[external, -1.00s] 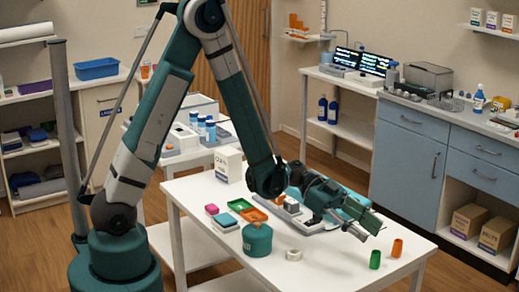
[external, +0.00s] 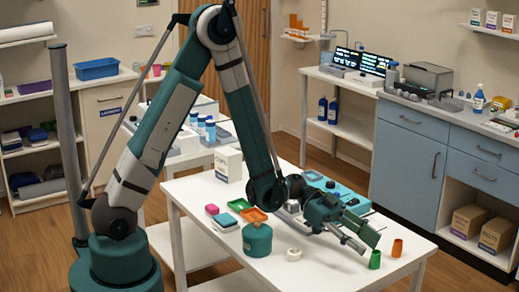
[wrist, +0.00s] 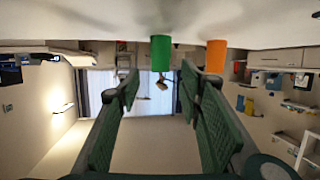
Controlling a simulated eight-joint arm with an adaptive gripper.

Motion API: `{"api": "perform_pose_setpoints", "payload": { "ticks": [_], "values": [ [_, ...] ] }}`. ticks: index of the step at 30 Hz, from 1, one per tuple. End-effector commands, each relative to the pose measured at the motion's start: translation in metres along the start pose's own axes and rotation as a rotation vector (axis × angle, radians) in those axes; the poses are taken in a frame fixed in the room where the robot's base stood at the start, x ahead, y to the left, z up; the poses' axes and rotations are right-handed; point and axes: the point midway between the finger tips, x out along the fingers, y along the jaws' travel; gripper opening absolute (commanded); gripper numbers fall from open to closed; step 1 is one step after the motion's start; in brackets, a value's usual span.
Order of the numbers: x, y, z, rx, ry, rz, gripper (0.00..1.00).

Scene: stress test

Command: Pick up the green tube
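The green tube (external: 375,260) stands upright near the right end of the white table. In the wrist view, which looks upside down, the green tube (wrist: 161,54) shows just beyond the fingertips and between them. My gripper (external: 369,245) is low over the table, just left of the green tube and pointing toward it. The wrist view shows my gripper (wrist: 160,80) open and empty, with its padded fingers apart. I cannot tell the exact gap between the fingertips and the tube.
An orange tube (external: 397,248) stands close to the right of the green one; it also shows in the wrist view (wrist: 216,57). A white ring (external: 293,255), a green canister (external: 257,239) and an orange tray (external: 254,215) are farther left. The table's right edge is near the tubes.

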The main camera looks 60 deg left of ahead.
Motion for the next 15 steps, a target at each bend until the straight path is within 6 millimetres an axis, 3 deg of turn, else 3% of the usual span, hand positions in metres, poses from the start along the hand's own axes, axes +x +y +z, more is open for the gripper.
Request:
{"api": "perform_pose_setpoints", "payload": {
  "ticks": [4, 15],
  "values": [
    [0.005, 0.0, 0.01, 0.0, 0.0, 0.001, 0.37],
    [0.045, 0.001, 0.009, 0.001, 0.0, 0.001, 0.37]
  ]
}}
